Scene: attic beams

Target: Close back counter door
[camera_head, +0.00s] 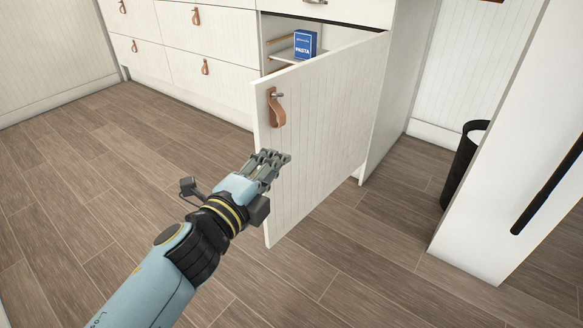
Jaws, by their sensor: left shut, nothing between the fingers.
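The back counter door (325,130) is a white grooved panel that stands open, swung out from the cabinet. A brown leather strap handle (276,108) hangs near its upper free edge. Behind it, the open compartment shows a shelf with a blue pasta box (305,45) on it. My left gripper (270,160) is shut and empty. Its fingertips are at the outer face of the door near the free edge, below the handle; I cannot tell if they touch it. My right gripper is not in view.
White drawers (208,55) with leather pulls line the counter left of the open compartment. A black bin (466,160) stands at the right beside a white panel (505,170) with a black bar handle. The wooden floor (90,200) is clear at the left.

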